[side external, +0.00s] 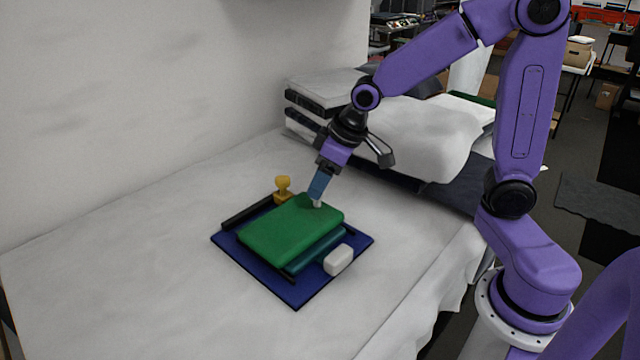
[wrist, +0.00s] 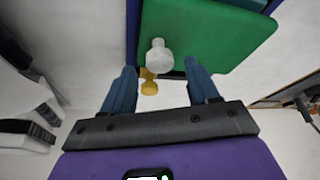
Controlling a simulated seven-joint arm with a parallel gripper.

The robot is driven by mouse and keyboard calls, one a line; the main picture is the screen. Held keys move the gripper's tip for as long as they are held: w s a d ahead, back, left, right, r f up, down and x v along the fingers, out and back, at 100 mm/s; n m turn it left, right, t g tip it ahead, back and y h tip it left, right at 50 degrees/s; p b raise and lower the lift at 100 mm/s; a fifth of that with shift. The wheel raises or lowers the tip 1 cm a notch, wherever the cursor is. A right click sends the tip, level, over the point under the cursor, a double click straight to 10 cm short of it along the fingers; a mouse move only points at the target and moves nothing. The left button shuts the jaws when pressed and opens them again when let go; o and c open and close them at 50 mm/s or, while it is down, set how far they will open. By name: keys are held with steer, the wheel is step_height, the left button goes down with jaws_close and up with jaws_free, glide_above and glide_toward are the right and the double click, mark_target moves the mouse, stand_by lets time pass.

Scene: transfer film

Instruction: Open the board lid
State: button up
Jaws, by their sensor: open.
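The board is a dark blue base (side external: 296,296) flat on the white surface. Its green lid (side external: 285,230) lies flat over the middle of it, and the lid also shows in the wrist view (wrist: 215,35). Contact cannot be told.
A yellow knob-shaped piece (side external: 283,188) stands behind the lid. A black bar (side external: 246,213) lies along the left. Stacked bedding (side external: 420,135) rises behind; the surface left and front is clear.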

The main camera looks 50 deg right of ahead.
steer(key=shift+x, duration=1)
jaws_close()
steer(key=shift+r, duration=0.1)
